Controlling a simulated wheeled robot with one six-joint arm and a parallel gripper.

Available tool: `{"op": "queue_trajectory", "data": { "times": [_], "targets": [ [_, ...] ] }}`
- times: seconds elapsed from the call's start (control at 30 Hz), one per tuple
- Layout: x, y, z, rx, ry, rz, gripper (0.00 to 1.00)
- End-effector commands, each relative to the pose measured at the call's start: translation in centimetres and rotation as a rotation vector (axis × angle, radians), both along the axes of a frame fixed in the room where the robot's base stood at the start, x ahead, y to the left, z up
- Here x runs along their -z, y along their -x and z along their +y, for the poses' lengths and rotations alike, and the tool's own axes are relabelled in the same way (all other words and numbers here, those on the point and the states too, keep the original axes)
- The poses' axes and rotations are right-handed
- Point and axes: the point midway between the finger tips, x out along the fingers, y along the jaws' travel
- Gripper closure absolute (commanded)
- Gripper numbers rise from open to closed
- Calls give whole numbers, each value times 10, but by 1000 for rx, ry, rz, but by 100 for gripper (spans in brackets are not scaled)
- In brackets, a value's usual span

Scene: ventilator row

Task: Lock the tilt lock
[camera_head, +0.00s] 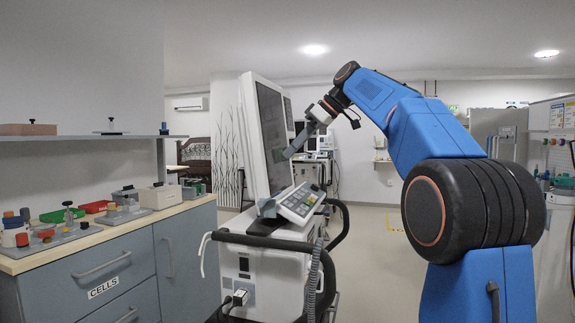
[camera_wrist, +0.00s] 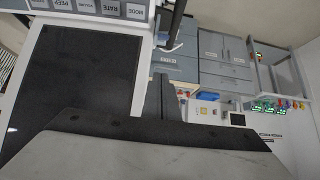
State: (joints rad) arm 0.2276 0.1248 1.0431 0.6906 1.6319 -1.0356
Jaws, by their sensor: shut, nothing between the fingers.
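The ventilator's tilted monitor (camera_head: 272,135) stands upright on its white cart in the head view. A keypad panel (camera_head: 299,203) sits below it, and a dark bracket (camera_head: 267,208) shows at the monitor's lower edge. I cannot tell which part is the tilt lock. My gripper (camera_head: 290,153) is shut and empty, angled down-left close to the screen face; I cannot tell whether it touches. In the wrist view, the dark screen (camera_wrist: 75,85) fills the left, and the keypad (camera_wrist: 95,8) with MODE, RATE and PEEP keys appears upside down. A grey gripper part covers the bottom.
A grey cabinet (camera_head: 110,275) marked CELLS stands at left, its top crowded with small items. A shelf (camera_head: 80,137) hangs above it. The cart has a black handle rail (camera_head: 262,241) and hanging cables. Clear floor shows at right of the cart.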

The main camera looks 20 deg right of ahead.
Motion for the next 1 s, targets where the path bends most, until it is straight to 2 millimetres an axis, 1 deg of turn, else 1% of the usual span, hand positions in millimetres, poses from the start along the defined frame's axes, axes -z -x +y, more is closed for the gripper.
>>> {"op": "queue_trajectory", "data": {
  "times": [0.53,0.6,0.73,0.87,1.0],
  "targets": [
    [68,-34,53,-2,0,3,100],
    [76,-30,45,3,0,2,100],
    [89,-25,39,1,0,2,100],
    [97,-23,34,1,-1,2,100],
    [99,-22,33,0,0,0,100]
  ]
}}
